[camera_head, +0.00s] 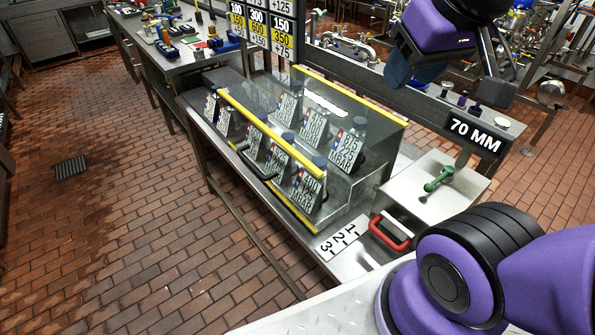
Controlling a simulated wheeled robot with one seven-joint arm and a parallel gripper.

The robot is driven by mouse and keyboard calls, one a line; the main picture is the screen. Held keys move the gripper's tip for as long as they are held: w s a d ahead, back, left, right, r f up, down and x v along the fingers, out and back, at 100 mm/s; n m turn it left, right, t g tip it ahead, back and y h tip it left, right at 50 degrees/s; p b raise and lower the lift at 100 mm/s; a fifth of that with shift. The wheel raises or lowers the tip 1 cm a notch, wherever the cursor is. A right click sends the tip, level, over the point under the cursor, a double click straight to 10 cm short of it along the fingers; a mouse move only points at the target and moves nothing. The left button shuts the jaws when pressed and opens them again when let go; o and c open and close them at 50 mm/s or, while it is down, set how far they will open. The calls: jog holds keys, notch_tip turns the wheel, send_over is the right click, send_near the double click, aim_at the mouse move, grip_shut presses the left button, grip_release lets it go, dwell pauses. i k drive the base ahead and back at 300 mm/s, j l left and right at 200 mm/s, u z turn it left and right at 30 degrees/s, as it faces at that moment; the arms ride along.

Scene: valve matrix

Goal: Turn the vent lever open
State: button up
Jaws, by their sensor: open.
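A green lever (438,180) lies on top of a steel box (412,196) at the right of the bench, slanting from lower left to upper right. A red handle (390,232) sits at the box's front left edge. No label shows which of these is the vent lever. My gripper (447,86) is at the upper right, above and apart from the box. Its jaws are spread with nothing seen between them.
A clear-walled rack (380,150) with yellow edges holds several number-marked bottles left of the box. A "70 MM" sign (475,135) stands behind it, and a card marked 1, 2, 3 (337,242) lies in front.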

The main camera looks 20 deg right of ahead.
aim_at(447, 170)
jog(key=k+j, duration=0.1)
jog(key=j, duration=0.25)
jog(key=j+z, duration=0.15)
jog(key=j, duration=0.15)
jog(key=k+j, duration=0.15)
jog(key=j, duration=0.15)
jog(key=k+j+z, duration=0.15)
jog(key=j, duration=0.2)
jog(key=i+j+z, duration=0.1)
jog(key=j, duration=0.4)
jog(key=j+z, duration=0.1)
jog(key=j, duration=0.45)
jog(key=z, duration=1.45)
jog(key=i+j+z, duration=0.1)
jog(key=i+j, duration=0.15)
jog(key=i, duration=0.2)
jog(key=i+j+z, duration=0.1)
jog(key=i+j, duration=0.15)
jog(key=i, duration=0.25)
